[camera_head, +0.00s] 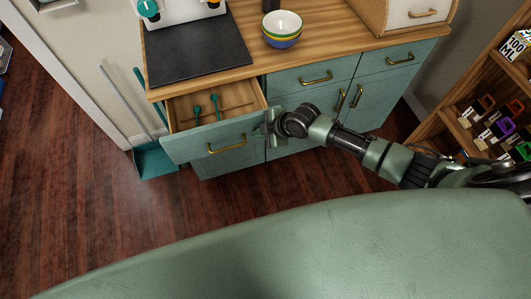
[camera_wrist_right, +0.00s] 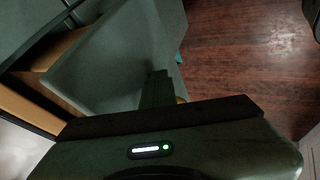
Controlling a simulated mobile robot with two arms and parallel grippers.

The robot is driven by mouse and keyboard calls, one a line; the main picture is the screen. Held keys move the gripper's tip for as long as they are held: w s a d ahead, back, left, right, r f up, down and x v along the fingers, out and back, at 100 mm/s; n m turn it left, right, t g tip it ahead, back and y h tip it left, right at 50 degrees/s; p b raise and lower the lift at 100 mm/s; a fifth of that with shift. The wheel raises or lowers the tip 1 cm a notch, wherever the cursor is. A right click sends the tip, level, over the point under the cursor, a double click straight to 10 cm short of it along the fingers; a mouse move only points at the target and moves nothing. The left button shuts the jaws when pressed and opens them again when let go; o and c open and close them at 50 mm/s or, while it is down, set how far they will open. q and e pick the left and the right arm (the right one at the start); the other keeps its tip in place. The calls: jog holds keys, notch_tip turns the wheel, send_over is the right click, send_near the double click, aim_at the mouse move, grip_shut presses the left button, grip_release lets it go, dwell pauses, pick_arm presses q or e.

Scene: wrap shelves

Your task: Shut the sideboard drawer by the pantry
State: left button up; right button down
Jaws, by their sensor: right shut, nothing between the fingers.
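The sideboard drawer (camera_head: 185,149) by the wall opening is pulled open, with a teal front and a brass handle (camera_head: 227,146). Two teal-headed utensils (camera_head: 205,107) lie inside it. My right gripper (camera_head: 266,129) is shut and empty at the right end of the drawer front. In the right wrist view, the shut fingers (camera_wrist_right: 157,88) lie over the teal drawer front (camera_wrist_right: 112,58), and the drawer's wooden side (camera_wrist_right: 62,48) shows at the left. I cannot tell whether the fingers touch the front. My left gripper is out of view.
The sideboard's wooden top (camera_head: 330,38) bears a dark mat (camera_head: 195,55), stacked bowls (camera_head: 282,28) and a bread box (camera_head: 420,14). A teal dustpan (camera_head: 155,160) stands left of the drawer. A wooden shelf (camera_head: 455,125) is at right. Dark floor (camera_head: 90,190) is open at left.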

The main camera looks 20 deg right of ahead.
jog(key=b, duration=0.9)
send_near(248, 103)
jog(key=a+f, duration=0.1)
jog(key=a, duration=0.2)
jog(key=s+a+f, duration=0.1)
jog(key=shift+a+f, duration=0.35)
jog(key=shift+w+r, duration=0.25)
jog(key=shift+w, duration=0.35)
